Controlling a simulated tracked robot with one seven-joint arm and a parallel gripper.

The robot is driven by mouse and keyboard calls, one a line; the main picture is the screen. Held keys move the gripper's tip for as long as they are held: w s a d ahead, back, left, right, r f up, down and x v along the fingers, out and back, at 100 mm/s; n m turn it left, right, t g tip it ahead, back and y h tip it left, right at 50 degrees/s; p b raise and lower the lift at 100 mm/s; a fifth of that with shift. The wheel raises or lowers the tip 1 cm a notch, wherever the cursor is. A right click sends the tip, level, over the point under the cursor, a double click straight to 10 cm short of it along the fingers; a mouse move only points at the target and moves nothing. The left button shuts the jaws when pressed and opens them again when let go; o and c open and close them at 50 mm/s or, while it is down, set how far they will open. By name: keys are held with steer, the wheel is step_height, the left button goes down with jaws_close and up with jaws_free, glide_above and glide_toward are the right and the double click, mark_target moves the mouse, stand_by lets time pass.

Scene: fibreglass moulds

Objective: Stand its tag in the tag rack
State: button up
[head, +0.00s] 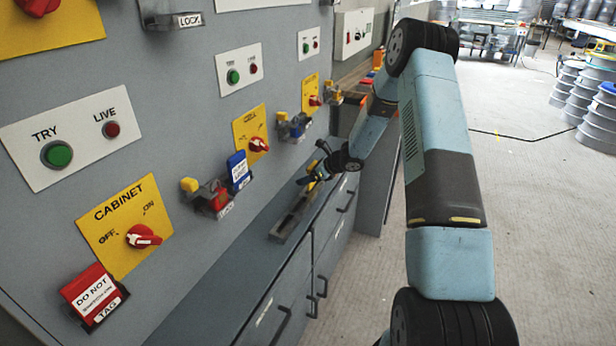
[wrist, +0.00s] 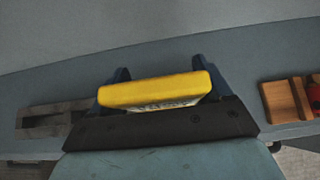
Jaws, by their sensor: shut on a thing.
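My gripper (head: 318,172) is shut on a yellow tag (wrist: 155,91), which lies between its two dark blue fingers in the wrist view. Some dark print shows along the tag's lower edge. In the head view the tag is small and partly hidden by the gripper. A long grey slotted rack (head: 281,231), which looks like the tag rack, lies on the ledge below the panel. The gripper is over or beside its far end; the exact gap cannot be told. In the wrist view the rack (wrist: 24,128) shows at the left, apart from the tag.
The upright grey panel (head: 180,80) carries red switches, yellow padlocks and a blue tag (head: 238,170). A red tag (head: 93,295) sits in a holder at the lower left. A wooden block (wrist: 284,101) stands right of the gripper. Drawers with handles are below the ledge.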

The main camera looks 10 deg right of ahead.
steer(key=shift+f, duration=1.55)
stand_by(0.4)
steer(key=o, duration=1)
steer(key=shift+s+f, duration=0.1)
steer(key=shift+o, duration=0.2)
steer(key=v, duration=1.3)
steer(key=shift+d+r, duration=0.3)
